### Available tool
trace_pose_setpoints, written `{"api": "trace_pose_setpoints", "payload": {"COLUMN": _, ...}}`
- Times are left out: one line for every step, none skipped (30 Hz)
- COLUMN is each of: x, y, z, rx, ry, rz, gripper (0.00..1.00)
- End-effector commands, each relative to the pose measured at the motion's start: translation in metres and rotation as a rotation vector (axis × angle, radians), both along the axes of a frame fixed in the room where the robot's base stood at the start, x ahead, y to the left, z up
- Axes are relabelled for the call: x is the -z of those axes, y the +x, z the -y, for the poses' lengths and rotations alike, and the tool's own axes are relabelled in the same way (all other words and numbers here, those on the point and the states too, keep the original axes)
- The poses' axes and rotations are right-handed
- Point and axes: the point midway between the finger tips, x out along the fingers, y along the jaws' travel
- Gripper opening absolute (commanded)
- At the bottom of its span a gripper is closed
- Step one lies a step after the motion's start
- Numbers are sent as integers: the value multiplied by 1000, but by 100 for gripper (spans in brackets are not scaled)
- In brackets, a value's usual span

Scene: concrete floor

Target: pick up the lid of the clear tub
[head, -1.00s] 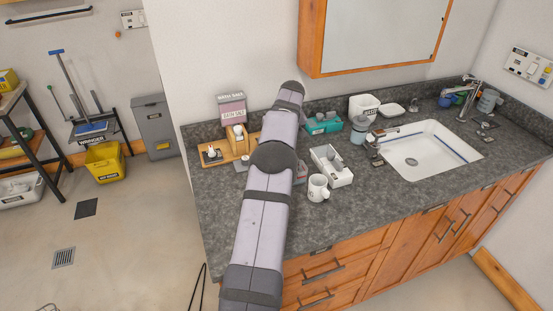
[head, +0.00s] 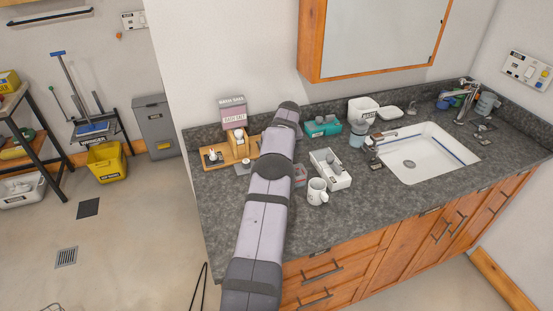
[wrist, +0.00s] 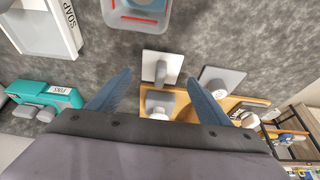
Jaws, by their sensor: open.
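A clear tub (wrist: 140,12) with red on it is at the top of the wrist view; in the head view it shows partly (head: 300,175), beside my arm. A pale square lid with an upright knob (wrist: 168,57) lies on the counter between the tub and a wooden tray. A second, greyer square piece with a knob (wrist: 222,78) lies to its right, also seen in the head view (head: 243,168). I cannot tell for sure which belongs to the tub. My gripper (wrist: 160,76) is open, its blue fingers either side of the pale lid's knob in the picture; their height above it is unclear.
The wooden tray (head: 221,160) with small items stands at the left, a bath salt box (head: 233,113) behind it. A teal box (head: 322,127), a white soap box (head: 330,170) and a mug (head: 317,191) are right of my arm. The front left counter is clear.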

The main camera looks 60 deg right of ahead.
Motion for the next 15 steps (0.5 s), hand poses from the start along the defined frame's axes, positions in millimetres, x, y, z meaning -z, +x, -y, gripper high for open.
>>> {"api": "trace_pose_setpoints", "payload": {"x": 3, "y": 1, "z": 2, "rx": 0, "ry": 1, "rz": -1, "gripper": 72}}
{"api": "trace_pose_setpoints", "payload": {"x": 5, "y": 2, "z": 2, "rx": 0, "ry": 0, "rz": 0, "gripper": 72}}
{"api": "trace_pose_setpoints", "payload": {"x": 8, "y": 3, "z": 3, "rx": 0, "ry": 1, "rz": 1, "gripper": 72}}
{"api": "trace_pose_setpoints", "payload": {"x": 10, "y": 3, "z": 3, "rx": 0, "ry": 1, "rz": 0, "gripper": 72}}
{"api": "trace_pose_setpoints", "payload": {"x": 11, "y": 4, "z": 4, "rx": 0, "ry": 0, "rz": 0, "gripper": 72}}
{"api": "trace_pose_setpoints", "payload": {"x": 14, "y": 4, "z": 4, "rx": 1, "ry": 2, "rz": 0, "gripper": 72}}
{"api": "trace_pose_setpoints", "payload": {"x": 15, "y": 5, "z": 5, "rx": 1, "ry": 0, "rz": 0, "gripper": 72}}
{"api": "trace_pose_setpoints", "payload": {"x": 15, "y": 5, "z": 5, "rx": 1, "ry": 0, "rz": 1, "gripper": 72}}
{"api": "trace_pose_setpoints", "payload": {"x": 17, "y": 5, "z": 5, "rx": 1, "ry": 0, "rz": 0, "gripper": 72}}
{"api": "trace_pose_setpoints", "payload": {"x": 18, "y": 5, "z": 6, "rx": 1, "ry": 0, "rz": 0, "gripper": 72}}
{"api": "trace_pose_setpoints", "payload": {"x": 18, "y": 5, "z": 6, "rx": 1, "ry": 0, "rz": 1, "gripper": 72}}
{"api": "trace_pose_setpoints", "payload": {"x": 19, "y": 6, "z": 6, "rx": 1, "ry": 0, "rz": 1, "gripper": 72}}
{"api": "trace_pose_setpoints", "payload": {"x": 19, "y": 6, "z": 6, "rx": 1, "ry": 0, "rz": 1, "gripper": 72}}
{"api": "trace_pose_setpoints", "payload": {"x": 19, "y": 6, "z": 6, "rx": 1, "ry": 0, "rz": 1, "gripper": 72}}
{"api": "trace_pose_setpoints", "payload": {"x": 19, "y": 6, "z": 6, "rx": 1, "ry": 0, "rz": 1, "gripper": 72}}
